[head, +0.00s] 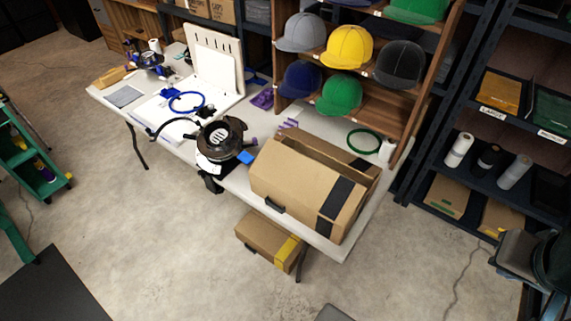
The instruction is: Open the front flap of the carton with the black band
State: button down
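The carton with the black band (290,183) is a tan cardboard box near the right front corner of the white table. The black band (341,190) runs over its right part and down the front face. A dark slot (275,205) shows low on the front. The front flap appears to lie along the top's near side, with a narrow darker gap behind it. A rear panel (322,152) shows beyond the gap. I cannot tell exactly how far the front flap is raised. The inside is hidden. My gripper is not in view.
A black and white machine (222,140) stands left of the carton at the table's front edge. A yellow-banded carton (262,238) lies below the table (327,247). A cap shelf (300,80) stands behind, a green hoop (364,141) lies at back. Floor in front is mostly clear.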

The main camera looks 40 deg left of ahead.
aim_at(334, 197)
jog(key=u, duration=0.05)
jog(key=i, duration=1.4)
jog(key=u, duration=1.3)
